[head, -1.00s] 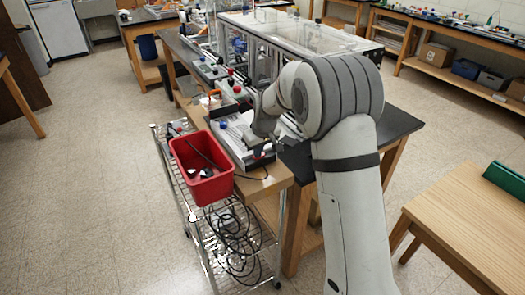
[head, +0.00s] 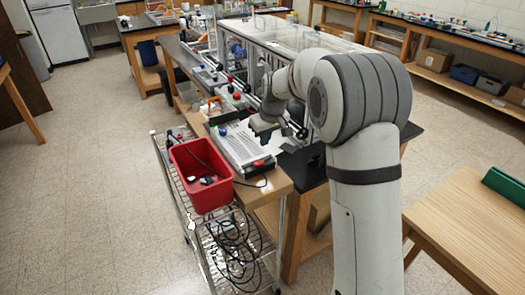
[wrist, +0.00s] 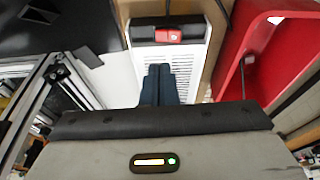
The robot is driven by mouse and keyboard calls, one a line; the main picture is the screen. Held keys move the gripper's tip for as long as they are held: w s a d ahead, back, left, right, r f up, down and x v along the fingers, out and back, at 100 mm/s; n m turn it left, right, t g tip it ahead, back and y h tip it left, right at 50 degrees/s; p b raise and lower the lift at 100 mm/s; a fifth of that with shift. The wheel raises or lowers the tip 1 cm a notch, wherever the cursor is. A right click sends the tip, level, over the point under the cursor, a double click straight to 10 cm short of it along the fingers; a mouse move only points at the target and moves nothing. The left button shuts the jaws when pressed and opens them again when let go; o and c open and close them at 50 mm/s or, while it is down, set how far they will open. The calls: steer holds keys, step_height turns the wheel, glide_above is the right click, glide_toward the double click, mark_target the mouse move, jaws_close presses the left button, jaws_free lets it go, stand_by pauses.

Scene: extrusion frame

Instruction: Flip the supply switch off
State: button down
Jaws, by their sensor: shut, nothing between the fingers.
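The supply is a white, slotted box (head: 238,147) on the wooden bench. Its red switch (head: 262,163) sits at the near end; in the wrist view the red switch (wrist: 168,35) is set in a dark panel at the top. Whether the switch is on or off I cannot tell. My gripper (wrist: 160,68) is shut and empty, its dark fingers side by side over the white box and pointing toward the switch, with a visible gap before it. In the head view my gripper (head: 264,137) hangs over the box, farther back than the switch.
A red bin (head: 203,178) with a cable and small parts stands left of the supply, on a wire cart (head: 195,222) with coiled black cable below. A clear-walled extrusion frame (head: 285,38) stands behind. Black sheet and frame bars are on the left in the wrist view.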

steer(key=v, duration=0.6)
steer(key=shift+b, duration=0.4)
steer(key=s+d+r+m, duration=0.15)
steer(key=s+d, duration=0.25)
steer(key=s, duration=0.4)
steer(key=s+d+r+m, duration=0.1)
steer(key=s+d+r, duration=0.15)
steer(key=s, duration=0.45)
steer(key=s+d+f+m, duration=0.2)
steer(key=s+d, duration=0.1)
steer(key=s, duration=0.6)
steer(key=s+d+f+m+h, duration=0.1)
steer(key=s+d+f, duration=0.2)
steer(key=s, duration=0.7)
steer(key=shift+s+m+h, duration=0.3)
steer(key=shift+s+m, duration=0.05)
steer(key=shift+s, duration=0.1)
